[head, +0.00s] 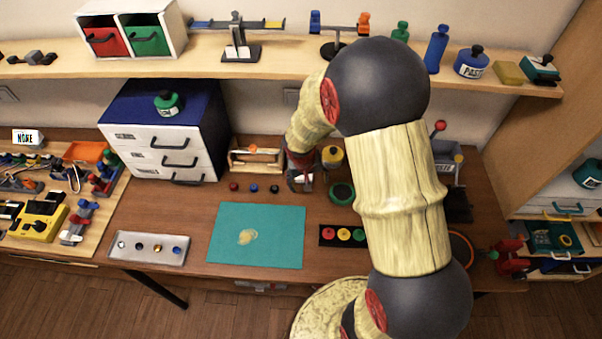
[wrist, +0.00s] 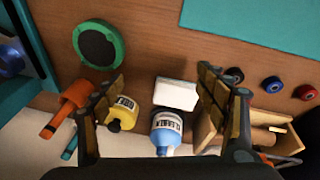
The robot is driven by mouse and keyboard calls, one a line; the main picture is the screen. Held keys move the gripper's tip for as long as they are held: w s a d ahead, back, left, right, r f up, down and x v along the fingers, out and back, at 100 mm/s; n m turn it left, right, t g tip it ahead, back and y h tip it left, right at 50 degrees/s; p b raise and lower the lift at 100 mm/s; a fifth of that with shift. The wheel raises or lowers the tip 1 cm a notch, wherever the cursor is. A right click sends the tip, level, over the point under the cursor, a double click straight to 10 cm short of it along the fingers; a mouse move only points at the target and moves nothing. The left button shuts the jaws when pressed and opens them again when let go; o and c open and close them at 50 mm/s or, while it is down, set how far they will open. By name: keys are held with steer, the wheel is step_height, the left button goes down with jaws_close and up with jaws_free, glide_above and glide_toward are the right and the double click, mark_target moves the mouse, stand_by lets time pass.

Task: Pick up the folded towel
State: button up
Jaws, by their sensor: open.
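The white block-like thing that looks like the folded towel (wrist: 176,94) lies on the wooden table, between and beyond my fingertips in the wrist view. In the head view a small pale part of it (head: 306,182) shows by my gripper (head: 300,184), which partly hides it. My gripper (wrist: 162,82) is open and empty, its two fingers spread to either side of the towel. I cannot tell how far above it the fingertips are.
A cleaner bottle (wrist: 166,128) and a yellow glue bottle (wrist: 122,113) stand close to the towel. An open wooden box (wrist: 208,124) is beside it. A green-rimmed disc (wrist: 98,45) and several small coloured spools (wrist: 270,85) lie nearby.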

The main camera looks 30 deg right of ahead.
steer(key=w+r+m+t, duration=0.2)
steer(key=w, duration=0.4)
steer(key=b+x, duration=0.1)
steer(key=x, duration=0.3)
steer(key=b+x, duration=0.1)
steer(key=x, duration=0.3)
steer(key=shift+s+a+f, duration=0.15)
steer(key=shift+s, duration=0.1)
steer(key=shift+c, duration=0.8)
steer(key=c, duration=0.6)
